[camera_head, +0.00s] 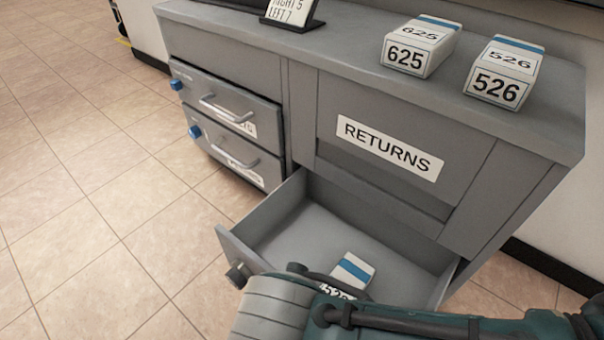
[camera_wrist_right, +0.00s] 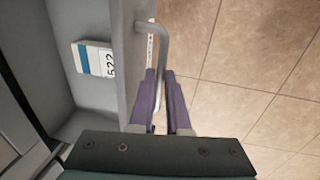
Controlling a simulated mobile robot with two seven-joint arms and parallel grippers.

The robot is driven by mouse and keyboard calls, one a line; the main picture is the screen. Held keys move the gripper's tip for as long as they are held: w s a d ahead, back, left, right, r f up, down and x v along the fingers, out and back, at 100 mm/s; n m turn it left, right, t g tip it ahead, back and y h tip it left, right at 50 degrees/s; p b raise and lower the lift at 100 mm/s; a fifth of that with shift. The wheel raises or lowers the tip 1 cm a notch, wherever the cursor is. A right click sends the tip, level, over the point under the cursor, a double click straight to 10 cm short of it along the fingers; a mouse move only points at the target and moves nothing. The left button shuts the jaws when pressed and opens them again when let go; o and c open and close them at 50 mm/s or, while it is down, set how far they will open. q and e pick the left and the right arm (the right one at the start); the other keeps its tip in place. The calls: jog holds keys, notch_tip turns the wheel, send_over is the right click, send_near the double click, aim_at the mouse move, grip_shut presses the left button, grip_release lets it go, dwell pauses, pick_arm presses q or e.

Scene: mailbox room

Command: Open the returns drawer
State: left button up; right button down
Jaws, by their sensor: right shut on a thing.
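The returns drawer (camera_head: 277,237) is pulled out below the panel with the RETURNS label (camera_head: 389,147). A small white box with a blue stripe (camera_head: 353,270) lies inside it, its number partly hidden by my right arm in the head view. In the right wrist view the same box (camera_wrist_right: 93,59) sits in the drawer (camera_wrist_right: 128,22), left of my gripper. My right gripper (camera_wrist_right: 163,76) is shut on the drawer's bar handle (camera_wrist_right: 164,40), outside the drawer front. My left gripper is not in view.
Boxes marked 625 (camera_head: 419,47) and 526 (camera_head: 503,74) stand on the grey cabinet top (camera_head: 345,50), with a small sign (camera_head: 291,12) farther left. Two closed drawers with handles (camera_head: 227,107) and blue knobs are at the left. Tiled floor (camera_head: 90,200) lies clear.

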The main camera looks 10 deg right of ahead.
jog(key=shift+s+a+f, duration=0.1)
jog(key=shift+s+a, duration=0.55)
jog(key=shift+a, duration=0.15)
jog(key=c, duration=0.9)
grip_release()
jog(key=shift+a, duration=0.1)
jog(key=r+p, duration=0.3)
jog(key=a+r+p, duration=0.1)
jog(key=r+p, duration=0.2)
jog(key=s+r+p, duration=0.1)
jog(key=r+p, duration=0.2)
jog(key=r, duration=0.1)
jog(key=shift+s+a, duration=0.1)
jog(key=shift+a, duration=0.1)
jog(key=shift+f, duration=0.1)
